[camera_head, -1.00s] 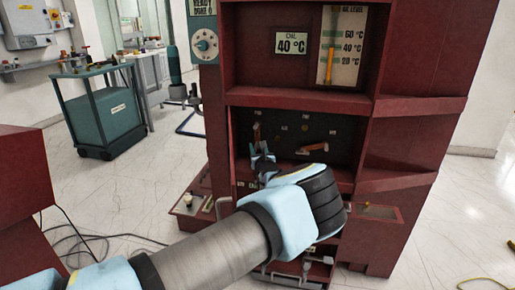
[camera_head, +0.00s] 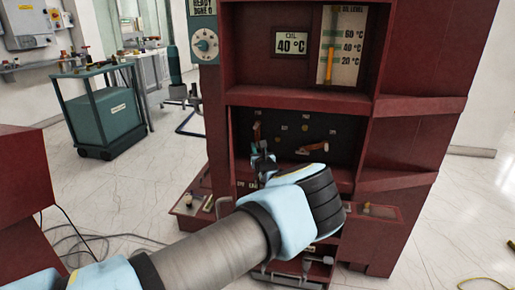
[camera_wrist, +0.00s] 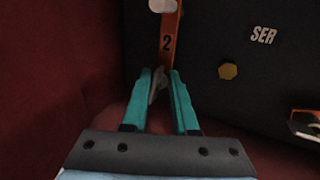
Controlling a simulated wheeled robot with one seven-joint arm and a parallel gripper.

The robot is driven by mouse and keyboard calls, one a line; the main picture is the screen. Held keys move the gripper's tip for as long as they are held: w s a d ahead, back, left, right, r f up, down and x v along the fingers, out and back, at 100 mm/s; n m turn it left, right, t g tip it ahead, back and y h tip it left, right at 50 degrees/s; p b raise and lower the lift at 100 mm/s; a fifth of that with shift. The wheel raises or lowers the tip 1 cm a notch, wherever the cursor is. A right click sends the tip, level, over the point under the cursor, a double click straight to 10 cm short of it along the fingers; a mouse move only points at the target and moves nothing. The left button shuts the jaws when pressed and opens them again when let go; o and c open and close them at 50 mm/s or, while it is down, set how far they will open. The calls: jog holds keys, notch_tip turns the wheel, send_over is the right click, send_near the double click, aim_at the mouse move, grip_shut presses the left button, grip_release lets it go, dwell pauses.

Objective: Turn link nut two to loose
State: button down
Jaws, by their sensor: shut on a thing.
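The orange link marked 2 (camera_wrist: 167,45) stands nearly upright in the wrist view. It also shows in the head view as a small copper-coloured bar (camera_head: 257,133) on the dark panel. A pale nut or knob (camera_wrist: 162,5) is at its upper end, cut by the picture's edge. My gripper (camera_wrist: 164,80) has its teal fingers just below the number 2. They are shut on a grey metal piece (camera_wrist: 156,86), which looks like the link's lower nut; the fingers partly hide it. In the head view my gripper (camera_head: 263,162) is at the link's lower end.
A second orange link (camera_head: 313,148) lies slanted to the right on the panel. A brass hexagonal stud (camera_wrist: 228,71) sits beside the SER label. The red cabinet's wall (camera_wrist: 50,80) is close on the left, and a red shelf (camera_head: 300,101) overhangs the recess.

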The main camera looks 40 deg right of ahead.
jog(key=shift+w+a+r+n+p, duration=0.15)
jog(key=shift+r+n+p, duration=0.15)
jog(key=shift+p, duration=0.55)
jog(key=shift+f+n+g+p, duration=0.1)
jog(key=shift+n+g+p, duration=0.25)
jog(key=shift+p, duration=0.55)
jog(key=shift+f, duration=0.15)
jog(key=c, duration=0.9)
grip_release()
jog(key=shift+w, duration=0.1)
